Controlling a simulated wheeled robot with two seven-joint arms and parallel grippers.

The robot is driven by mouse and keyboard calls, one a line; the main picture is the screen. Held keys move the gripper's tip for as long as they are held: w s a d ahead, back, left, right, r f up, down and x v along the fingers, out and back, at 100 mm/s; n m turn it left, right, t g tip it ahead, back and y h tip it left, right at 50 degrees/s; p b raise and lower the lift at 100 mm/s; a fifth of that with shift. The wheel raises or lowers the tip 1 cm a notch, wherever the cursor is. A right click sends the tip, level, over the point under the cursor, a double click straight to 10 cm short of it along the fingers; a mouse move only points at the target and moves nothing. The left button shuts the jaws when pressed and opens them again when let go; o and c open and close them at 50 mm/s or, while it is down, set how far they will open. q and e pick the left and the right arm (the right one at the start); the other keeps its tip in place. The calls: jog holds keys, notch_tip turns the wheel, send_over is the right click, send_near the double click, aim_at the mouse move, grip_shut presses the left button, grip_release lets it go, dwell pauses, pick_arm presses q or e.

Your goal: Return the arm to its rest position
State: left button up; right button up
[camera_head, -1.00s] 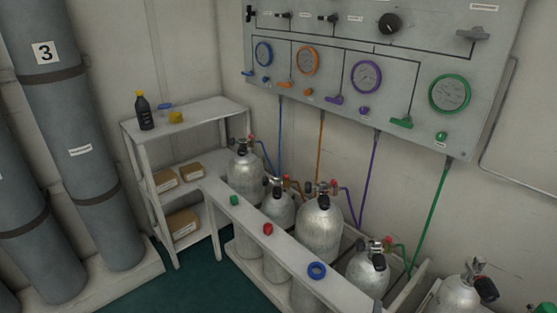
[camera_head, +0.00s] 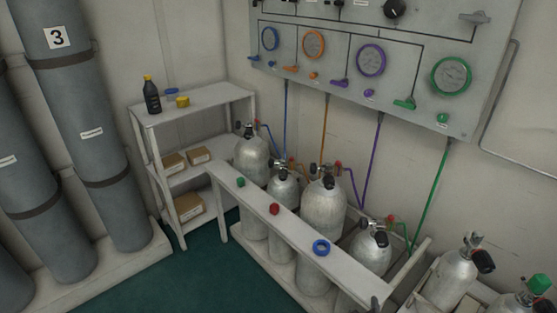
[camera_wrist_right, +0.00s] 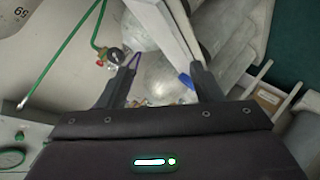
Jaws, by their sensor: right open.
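My right gripper (camera_wrist_right: 163,68) shows in the right wrist view with its two dark fingers apart and nothing held between them. Beyond the fingers are a silver cylinder (camera_wrist_right: 160,78) and the pale rack rail, with a bit of the blue ring (camera_wrist_right: 186,80) near one fingertip. How far the fingers are from these I cannot tell. In the head view I cannot make out either gripper clearly. The left gripper is not in view.
Several silver cylinders (camera_head: 324,208) stand in a rack below the gauge panel (camera_head: 400,50). A green cap (camera_head: 241,182), a red cap (camera_head: 274,209) and the blue ring (camera_head: 321,247) lie on its rail. A shelf (camera_head: 215,95) and tall grey cylinders (camera_head: 85,130) stand left. Green floor is clear.

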jog(key=s+a+r+m+g+y, duration=0.15)
jog(key=s+r+g, duration=0.25)
jog(key=s+r, duration=0.4)
jog(key=s+a+r+m+g+y, duration=0.1)
jog(key=s+r+m+g+y, duration=0.3)
jog(key=s, duration=0.5)
notch_tip(320, 180, down, 27)
jog(key=s+n+g+p, duration=0.1)
jog(key=s+n+g, duration=0.1)
jog(key=s+d+f+h+p, duration=0.1)
jog(key=s+d+f, duration=0.2)
jog(key=s+f, duration=1.4)
jog(key=s, duration=0.2)
jog(key=shift+s+g, duration=0.3)
jog(key=shift+g, duration=0.1)
jog(key=shift+d, duration=0.1)
